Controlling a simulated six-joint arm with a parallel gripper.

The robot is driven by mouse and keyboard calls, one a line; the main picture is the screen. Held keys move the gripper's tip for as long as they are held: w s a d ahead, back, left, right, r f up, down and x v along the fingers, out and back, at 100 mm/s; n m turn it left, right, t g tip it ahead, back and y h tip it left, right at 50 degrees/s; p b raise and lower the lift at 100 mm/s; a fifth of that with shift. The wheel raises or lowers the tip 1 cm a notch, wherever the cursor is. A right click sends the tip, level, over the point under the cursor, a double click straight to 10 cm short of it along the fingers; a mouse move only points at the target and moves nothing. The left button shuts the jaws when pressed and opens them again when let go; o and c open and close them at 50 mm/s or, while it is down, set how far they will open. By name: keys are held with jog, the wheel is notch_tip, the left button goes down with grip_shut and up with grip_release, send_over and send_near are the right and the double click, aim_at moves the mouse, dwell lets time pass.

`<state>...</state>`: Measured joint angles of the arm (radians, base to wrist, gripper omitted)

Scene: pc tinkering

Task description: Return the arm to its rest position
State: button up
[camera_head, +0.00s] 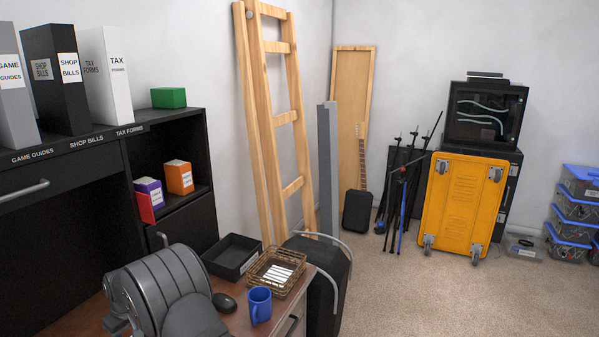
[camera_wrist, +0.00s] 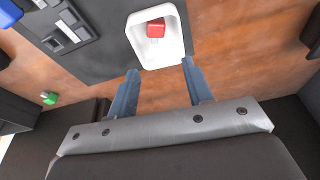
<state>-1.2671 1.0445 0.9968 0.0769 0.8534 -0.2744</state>
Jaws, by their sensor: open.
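My gripper (camera_wrist: 160,66) shows in the wrist view with its two blue-grey fingers spread apart and nothing between them. The fingertips are at the near edge of a white tray (camera_wrist: 137,33). A red block (camera_wrist: 156,28) lies inside the tray. I cannot tell whether the fingertips touch the tray. The gripper's fingers do not show in the head view, and the arm's rest position is not marked in either view.
The wooden desk (camera_head: 238,316) bears a blue mug (camera_head: 259,305), a wicker basket (camera_head: 258,283), a black tray (camera_head: 210,260) and a mouse (camera_head: 224,303). A black shelf unit (camera_head: 188,225) stands behind. The wrist view shows a dark grey panel (camera_wrist: 90,63) beside the white tray.

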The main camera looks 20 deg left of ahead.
jog(key=shift+x, duration=1.05)
jog(key=shift+a+r, duration=0.15)
notch_tip(320, 180, up, 5)
jog(key=w+d+r+m+t, duration=0.1)
jog(key=w+d+r+m, duration=0.15)
jog(key=w+d, duration=0.7)
jog(key=w+d+r+m, duration=0.1)
jog(key=w+d+m, duration=0.45)
jog(key=w, duration=0.75)
jog(key=w+d+r+m, duration=0.1)
jog(key=w+d, duration=0.3)
jog(key=d, duration=0.6)
jog(key=w+d+r+m+t+h, duration=0.1)
jog(key=w+d+m, duration=0.2)
jog(key=d, duration=0.7)
jog(key=w+d+r+m+h, duration=0.1)
jog(key=w+d, duration=0.6)
jog(key=d, duration=0.3)
jog(key=shift+d+m, duration=0.15)
jog(key=shift+m, duration=0.25)
jog(key=shift+r, duration=0.1)
